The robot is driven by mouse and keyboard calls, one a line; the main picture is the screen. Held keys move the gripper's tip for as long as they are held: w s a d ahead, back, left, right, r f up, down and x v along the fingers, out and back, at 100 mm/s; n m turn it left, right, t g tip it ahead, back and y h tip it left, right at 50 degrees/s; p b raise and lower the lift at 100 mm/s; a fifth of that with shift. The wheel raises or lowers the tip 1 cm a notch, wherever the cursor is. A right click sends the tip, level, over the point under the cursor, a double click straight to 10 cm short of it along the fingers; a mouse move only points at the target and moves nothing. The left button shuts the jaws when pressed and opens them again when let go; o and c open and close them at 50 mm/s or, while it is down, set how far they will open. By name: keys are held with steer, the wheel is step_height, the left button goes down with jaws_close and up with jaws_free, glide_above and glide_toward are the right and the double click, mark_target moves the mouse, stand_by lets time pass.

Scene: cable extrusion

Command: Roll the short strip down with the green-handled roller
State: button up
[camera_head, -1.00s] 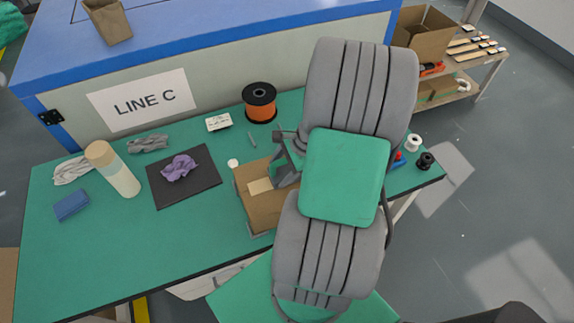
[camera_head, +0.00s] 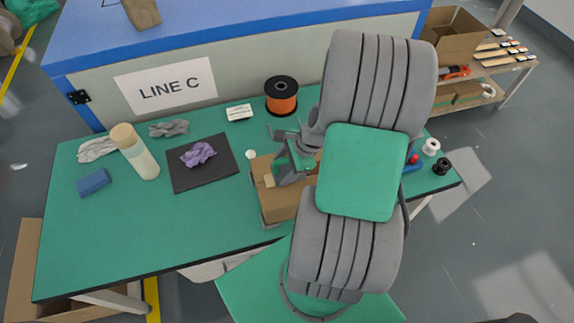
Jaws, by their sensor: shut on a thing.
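A brown cardboard carton (camera_head: 281,208) stands at the table's front edge. A short paler tan strip (camera_head: 268,181) lies on its top, partly covered by my gripper. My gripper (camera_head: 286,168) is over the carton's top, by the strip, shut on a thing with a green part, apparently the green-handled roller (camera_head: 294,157). The roller's wheel cannot be made out, nor whether it touches the strip. My grey and green arm hides the carton's right side.
Black and white reels (camera_head: 441,166) stand at the right. The left front of the table is clear.

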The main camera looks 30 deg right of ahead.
mark_target(277, 167)
steer(key=shift+w+a+f+p, duration=0.1)
steer(key=shift+w+a+p, duration=0.15)
steer(key=shift+a, duration=0.5)
steer(key=shift+w+a+f+p, duration=0.1)
steer(key=shift+w+a, duration=0.1)
steer(key=shift+a, duration=0.8)
steer(key=shift+w+a+r, duration=0.1)
steer(key=shift+w+a, duration=0.15)
steer(key=shift+a, duration=0.65)
steer(key=shift+w+a, duration=0.25)
steer(key=shift+a, duration=0.6)
steer(key=shift+w+r, duration=0.15)
steer(key=shift+r, duration=0.3)
step_height(277, 167, up, 8)
steer(key=shift+r, duration=0.15)
